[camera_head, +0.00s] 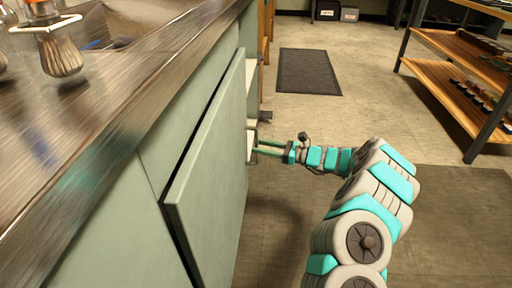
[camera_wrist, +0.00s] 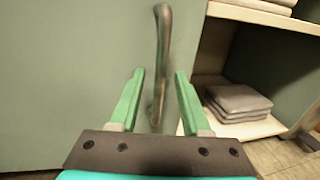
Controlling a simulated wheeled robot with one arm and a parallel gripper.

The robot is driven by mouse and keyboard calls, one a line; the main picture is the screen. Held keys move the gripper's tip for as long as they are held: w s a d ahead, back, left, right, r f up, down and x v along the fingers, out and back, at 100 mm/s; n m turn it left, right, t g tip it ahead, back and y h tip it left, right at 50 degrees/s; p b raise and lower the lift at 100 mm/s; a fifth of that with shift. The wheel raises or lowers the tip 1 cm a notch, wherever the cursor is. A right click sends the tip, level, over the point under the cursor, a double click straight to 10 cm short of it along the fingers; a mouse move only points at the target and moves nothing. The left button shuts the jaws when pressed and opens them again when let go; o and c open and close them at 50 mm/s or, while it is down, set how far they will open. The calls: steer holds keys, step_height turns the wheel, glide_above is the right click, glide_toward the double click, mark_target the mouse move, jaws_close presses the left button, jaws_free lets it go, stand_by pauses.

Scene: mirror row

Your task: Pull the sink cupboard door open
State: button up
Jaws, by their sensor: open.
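The sink cupboard door (camera_head: 212,165) is a pale green panel under the counter in the head view. It stands proud of the cabinet front, with a dark gap along its near edge. In the wrist view, the door (camera_wrist: 60,80) fills the left side. Its upright metal bar handle (camera_wrist: 162,55) shows there, blurred, with its lower part between my fingers. My gripper (camera_head: 259,147) is at the far edge of the door, its green fingers pointing at the handle area. In the wrist view my gripper (camera_wrist: 158,85) is open, with a finger either side of the bar. Whether either touches is unclear.
The metal counter (camera_head: 110,110) runs above the door, with a shaving brush (camera_head: 60,50) on it. Open shelves (camera_wrist: 210,50) holding folded grey cloths (camera_wrist: 238,100) adjoin the door. A dark mat (camera_head: 308,70) and a wooden rack (camera_head: 455,75) lie beyond. Floor beside the door is clear.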

steer(key=shift+x, duration=1)
jaws_close()
stand_by(0.8)
